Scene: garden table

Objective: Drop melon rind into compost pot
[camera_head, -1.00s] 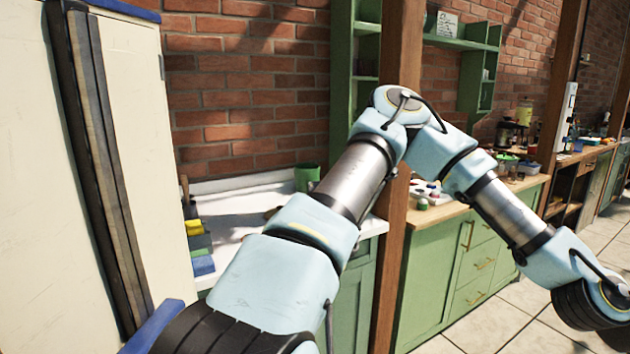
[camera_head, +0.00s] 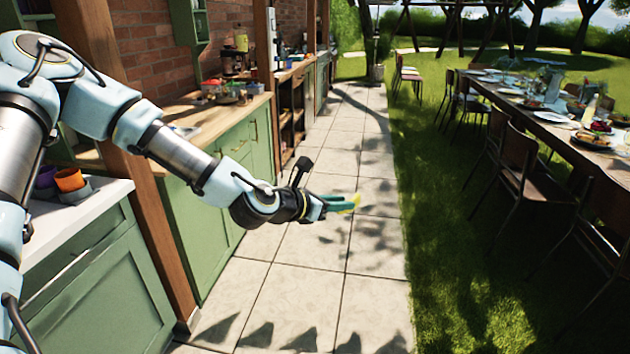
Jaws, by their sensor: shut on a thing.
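My gripper (camera_head: 335,203) is held out over the tiled path, in the middle of the view. It is shut on a small yellow-green piece, the melon rind (camera_head: 352,201), which shows at its fingertips. Much of the rind is hidden by the fingers. I cannot make out a compost pot for certain in this view.
Green cabinets (camera_head: 113,290) with counters run along the left, holding an orange pot (camera_head: 69,179) and several small items. A long laid table (camera_head: 545,117) with chairs (camera_head: 515,165) stands on the grass at right. The tiled path (camera_head: 345,130) between is clear.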

